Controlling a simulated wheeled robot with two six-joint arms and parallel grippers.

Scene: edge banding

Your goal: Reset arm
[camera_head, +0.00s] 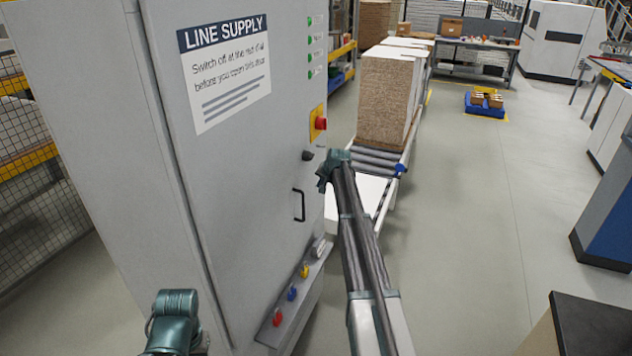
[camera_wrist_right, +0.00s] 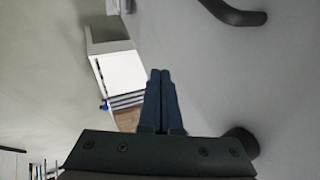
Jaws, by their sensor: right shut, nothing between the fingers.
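My right arm reaches up in the middle of the head view, and its gripper (camera_head: 326,178) is in front of the grey cabinet's door, just right of the black door handle (camera_head: 299,205) and below a dark round knob (camera_head: 308,155). In the right wrist view the two fingers (camera_wrist_right: 162,100) are together with nothing between them. The handle also shows there at the top right (camera_wrist_right: 235,12), apart from the fingers. My left arm shows only as a teal link at the bottom left of the head view; its gripper is out of view.
A roller conveyor (camera_head: 375,160) carries board stacks (camera_head: 385,100) behind. Open floor lies right.

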